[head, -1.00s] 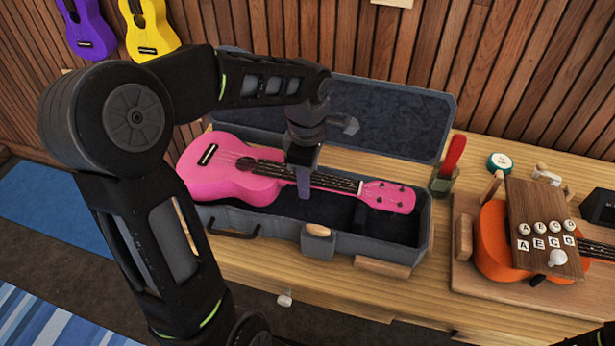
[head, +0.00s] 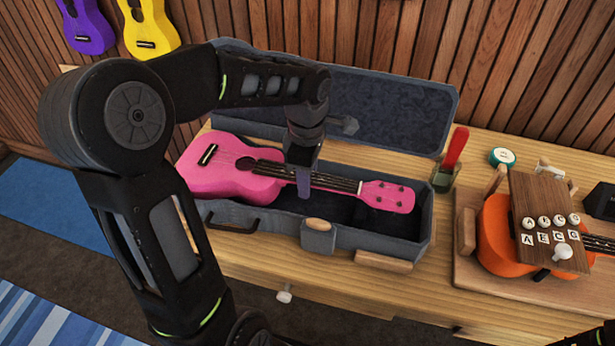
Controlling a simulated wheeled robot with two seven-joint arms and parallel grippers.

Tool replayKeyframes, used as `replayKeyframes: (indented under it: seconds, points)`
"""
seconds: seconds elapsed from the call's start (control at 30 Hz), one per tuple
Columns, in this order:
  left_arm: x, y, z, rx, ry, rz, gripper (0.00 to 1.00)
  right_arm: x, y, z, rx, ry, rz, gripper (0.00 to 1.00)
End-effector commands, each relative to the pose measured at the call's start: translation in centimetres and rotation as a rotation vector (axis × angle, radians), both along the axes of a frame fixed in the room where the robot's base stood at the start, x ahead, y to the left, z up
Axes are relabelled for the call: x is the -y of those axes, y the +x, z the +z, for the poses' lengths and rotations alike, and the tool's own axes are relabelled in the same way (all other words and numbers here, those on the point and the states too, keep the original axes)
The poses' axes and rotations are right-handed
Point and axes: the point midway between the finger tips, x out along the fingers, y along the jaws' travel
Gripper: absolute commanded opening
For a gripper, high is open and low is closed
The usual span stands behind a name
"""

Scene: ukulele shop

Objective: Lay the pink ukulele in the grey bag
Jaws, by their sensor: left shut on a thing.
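The pink ukulele (head: 235,172) is over the open grey bag (head: 375,241), a hard-looking case with a dark lining. Its body is at the left end and its headstock (head: 387,196) is over the right part of the interior. The body overlaps the bag's left rim in the picture; I cannot tell whether it touches the lining. My left gripper (head: 303,184) points down and is shut on the ukulele's neck near the body. The forearm hides part of the bag's lid and back edge.
The bag's lid (head: 390,112) stands open at the back, near the slatted wall. To the right are a red-handled tool (head: 455,148) in a holder, a teal round tin (head: 502,157), and an orange ukulele (head: 493,240) on a wooden board. Purple and yellow ukuleles hang on the wall.

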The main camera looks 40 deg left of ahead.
Motion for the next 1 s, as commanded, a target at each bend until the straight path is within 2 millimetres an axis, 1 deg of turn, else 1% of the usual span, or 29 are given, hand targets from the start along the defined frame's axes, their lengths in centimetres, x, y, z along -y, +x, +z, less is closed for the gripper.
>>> replayKeyframes:
  seconds: [0.03,0.5,0.97,1.0]
  points:
    - [0.0,0.0,-0.5,0.001,0.0,0.0,0.0,0.0,0.0,-0.5,0.0,0.0,0.0,0.67]
    - [0.0,0.0,-2.8,0.002,0.001,0.0,0.0,0.0,0.0,-2.4,0.0,0.0,0.0,0.67]
    - [0.0,0.0,-2.9,0.002,0.001,0.0,0.0,0.0,0.0,-2.5,0.0,0.0,0.0,0.67]
    - [0.0,0.0,-2.9,0.002,0.001,0.0,0.39,0.0,0.0,-2.5,0.0,0.0,0.0,0.67]
